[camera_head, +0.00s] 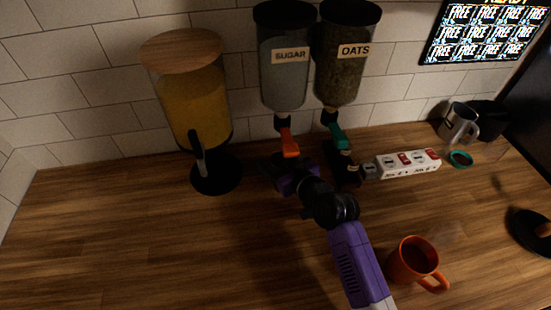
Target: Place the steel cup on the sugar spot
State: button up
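A shiny steel cup (459,121) with a handle stands on the counter at the back right, near the wall. It is the only clearly steel vessel I see. The sugar dispenser (284,82) is on the back wall with an orange lever (288,143) below it. The spot under it is dark and mostly covered by my gripper (283,171), which is low over the counter there, far left of the steel cup. The fingers are dark and blurred into shadow, so I cannot tell their opening or whether they hold anything.
The oats dispenser (347,62) with a green lever is right of the sugar. A juice dispenser (191,95) stands left. A power strip (408,162), a dark vessel (492,120) and an orange mug (414,262) are right. The left front counter is clear.

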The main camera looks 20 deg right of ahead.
jog(key=shift+r, duration=0.15)
jog(key=shift+s, duration=0.1)
jog(key=b+v, duration=0.1)
jog(key=v, duration=0.9)
jog(key=shift+s+d, duration=0.1)
jog(key=shift+s, duration=0.05)
jog(key=shift+v, duration=0.75)
jog(key=shift+r, duration=0.15)
